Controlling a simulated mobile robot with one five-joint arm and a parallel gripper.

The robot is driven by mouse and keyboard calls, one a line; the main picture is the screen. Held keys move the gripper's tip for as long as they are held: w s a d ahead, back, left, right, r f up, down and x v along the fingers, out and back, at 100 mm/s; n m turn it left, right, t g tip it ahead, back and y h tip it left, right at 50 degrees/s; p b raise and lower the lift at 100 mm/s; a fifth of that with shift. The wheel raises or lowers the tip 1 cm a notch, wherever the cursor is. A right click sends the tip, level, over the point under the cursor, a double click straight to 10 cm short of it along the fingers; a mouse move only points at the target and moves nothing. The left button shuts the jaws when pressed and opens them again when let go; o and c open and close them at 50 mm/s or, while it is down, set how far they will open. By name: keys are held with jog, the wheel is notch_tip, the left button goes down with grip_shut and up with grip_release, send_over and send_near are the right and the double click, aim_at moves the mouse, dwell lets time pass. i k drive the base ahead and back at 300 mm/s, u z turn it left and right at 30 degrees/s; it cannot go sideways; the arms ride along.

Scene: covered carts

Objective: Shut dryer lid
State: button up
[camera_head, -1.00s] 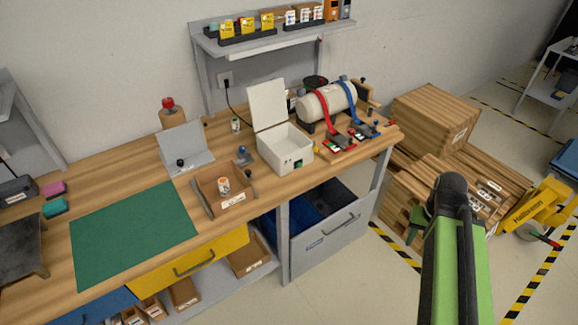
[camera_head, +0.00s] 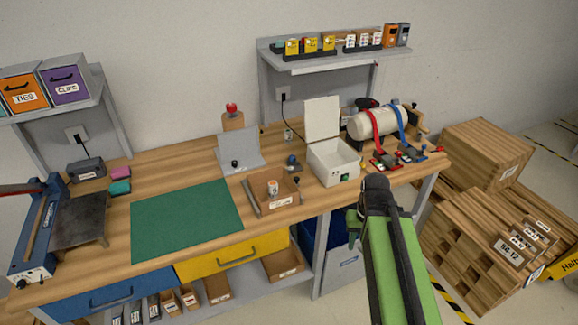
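The dryer is a white box (camera_head: 334,164) on the wooden workbench, right of the middle, with a green switch on its front. Its white lid (camera_head: 322,119) stands raised, nearly upright, along the back edge, so the box is open. My green and black arm (camera_head: 392,262) reaches up from the bottom right in front of the bench. Its end is a dark joint near the bench's front edge, below and right of the dryer and apart from the lid.
A brown tray (camera_head: 252,199) holding a small can sits left of the dryer. A cylinder with red and blue straps (camera_head: 377,121) stands to its right. A grey sloped stand (camera_head: 240,151) and a green mat (camera_head: 186,221) lie farther left. Stacked wooden crates (camera_head: 480,158) stand right of the bench.

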aim_at(322, 114)
jog(key=u, duration=0.05)
jog(key=i, duration=1)
jog(key=z, duration=0.15)
jog(key=k, duration=0.5)
jog(key=u, duration=1.75)
jog(key=k, duration=0.15)
jog(key=u, duration=2.4)
jog(key=k, duration=0.95)
jog(key=z, duration=1.15)
